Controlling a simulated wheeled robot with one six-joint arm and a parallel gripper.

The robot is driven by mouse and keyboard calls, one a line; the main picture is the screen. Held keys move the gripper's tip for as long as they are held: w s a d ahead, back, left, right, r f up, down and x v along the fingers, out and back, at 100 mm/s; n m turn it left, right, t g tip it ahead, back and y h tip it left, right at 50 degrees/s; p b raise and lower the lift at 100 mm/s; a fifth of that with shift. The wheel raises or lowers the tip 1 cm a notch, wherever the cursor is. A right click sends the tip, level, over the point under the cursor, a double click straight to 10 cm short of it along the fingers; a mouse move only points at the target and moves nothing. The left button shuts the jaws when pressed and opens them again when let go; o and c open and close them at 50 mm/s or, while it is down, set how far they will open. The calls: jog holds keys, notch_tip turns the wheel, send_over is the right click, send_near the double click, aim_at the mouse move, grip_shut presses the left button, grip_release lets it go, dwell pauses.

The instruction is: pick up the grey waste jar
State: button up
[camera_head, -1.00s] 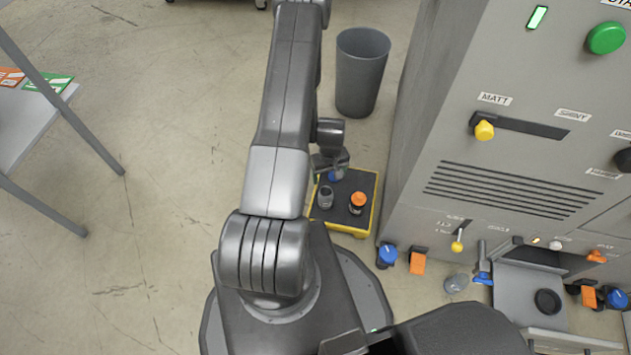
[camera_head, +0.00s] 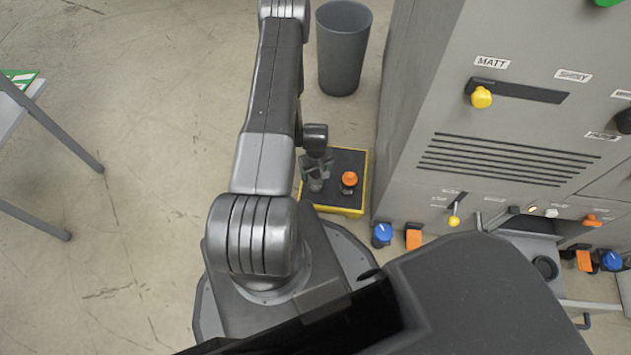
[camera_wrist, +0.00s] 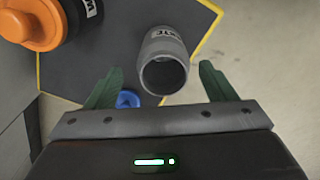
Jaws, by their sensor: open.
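The grey waste jar (camera_wrist: 166,48) stands on the dark top of a yellow-edged platform, its open mouth and part of its label showing in the wrist view. My gripper (camera_wrist: 161,72) is open, with one green finger on each side of the jar's mouth end. I cannot tell whether either finger touches it. In the head view my gripper (camera_head: 318,168) is over the left part of the platform (camera_head: 335,208), and the grey jar (camera_head: 316,185) is partly hidden beneath it.
An orange-capped jar (camera_wrist: 38,20) stands left of the grey jar; it also shows in the head view (camera_head: 348,180). A blue-topped item (camera_wrist: 127,99) shows by the left finger. A grey bin (camera_head: 343,50) stands behind the platform. The machine (camera_head: 490,130) rises close on the right.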

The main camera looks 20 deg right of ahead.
jog(key=f, duration=0.2)
jog(key=f+b, duration=0.1)
jog(key=f, duration=0.1)
jog(key=shift+s+a+f, duration=0.1)
jog(key=shift+s+a, duration=0.1)
jog(key=shift+s, duration=0.05)
jog(key=shift+c, duration=0.3)
jog(key=c, duration=1)
jog(key=shift+c, duration=0.2)
